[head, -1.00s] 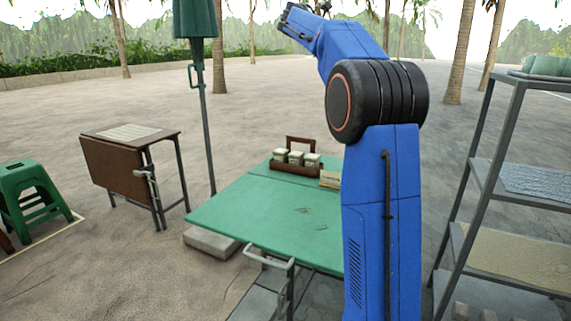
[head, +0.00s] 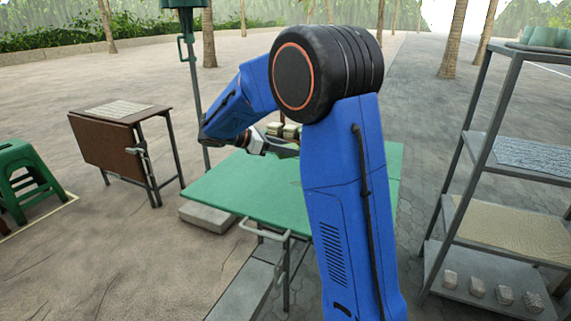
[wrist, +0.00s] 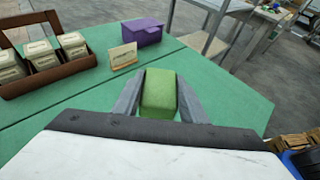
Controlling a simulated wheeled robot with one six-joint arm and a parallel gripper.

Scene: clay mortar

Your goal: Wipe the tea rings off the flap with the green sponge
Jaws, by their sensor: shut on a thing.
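My gripper (wrist: 159,92) is shut on the green sponge (wrist: 159,94), which sits between its two grey fingers in the wrist view. The gripper (head: 285,150) hangs over the green table in the head view, but the sponge cannot be made out there. The table's near green part, which looks like the flap (head: 232,205), lies flat; a seam crosses the green top in the wrist view. I cannot make out tea rings now; my arm hides part of the top. Whether the sponge touches the surface is unclear.
A brown caddy (wrist: 52,78) with several labelled jars, a small card (wrist: 123,56) and a purple box (wrist: 143,32) stand on the top. A metal shelf (head: 482,150) stands at right; a brown folding table (head: 105,147) and green stool (head: 28,170) stand at left.

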